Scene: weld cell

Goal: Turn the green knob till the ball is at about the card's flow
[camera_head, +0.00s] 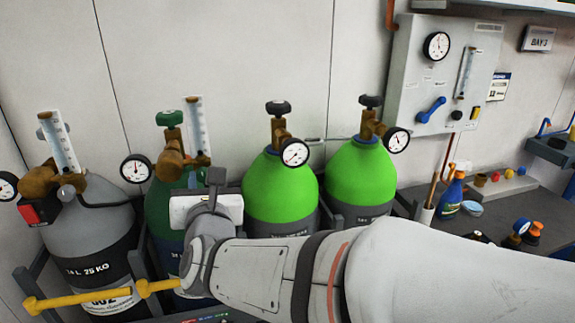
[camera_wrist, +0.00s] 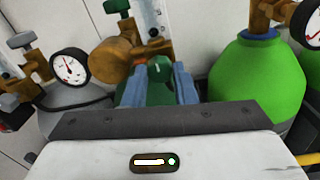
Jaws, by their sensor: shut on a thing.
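My gripper (camera_wrist: 159,88) is shut on a green knob (camera_wrist: 160,68), with a blue finger on each side of it. The knob sits at the front of the brass regulator (camera_wrist: 116,62) on the dark green cylinder. In the head view my gripper (camera_head: 216,182) covers the knob. The regulator's clear flow tube (camera_head: 197,126) stands upright above it; it also shows, cut off, in the wrist view (camera_wrist: 149,18).
A grey cylinder (camera_head: 92,230) with its own flow tube (camera_head: 58,140) stands left. Two bright green cylinders (camera_head: 280,190) (camera_head: 361,172) stand right. A pressure gauge (camera_head: 136,168) is close left of my gripper. A wall panel (camera_head: 410,75) and cluttered bench (camera_head: 480,225) are further right.

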